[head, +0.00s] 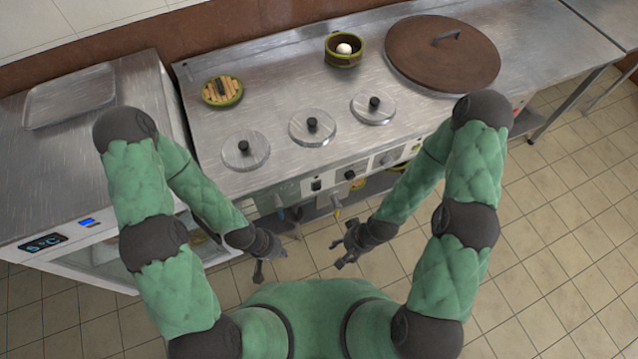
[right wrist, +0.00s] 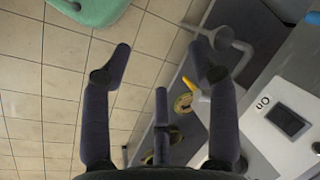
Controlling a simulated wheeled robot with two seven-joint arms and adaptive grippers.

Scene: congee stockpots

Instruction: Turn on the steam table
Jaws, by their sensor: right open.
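The steam table (head: 290,85) is a long steel counter with three round lids with black knobs set in its top. Its front panel carries a black switch (head: 316,184), a dark knob (head: 350,175) and a lighter dial (head: 386,158).
A brown round cover (head: 442,60), a bowl with a white item (head: 344,50) and a basket of sticks (head: 222,91) sit on the counter. A glass-fronted cabinet (head: 80,215) stands at left. A yellow-handled valve (right wrist: 196,88) juts below the panel. Tiled floor is clear at right.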

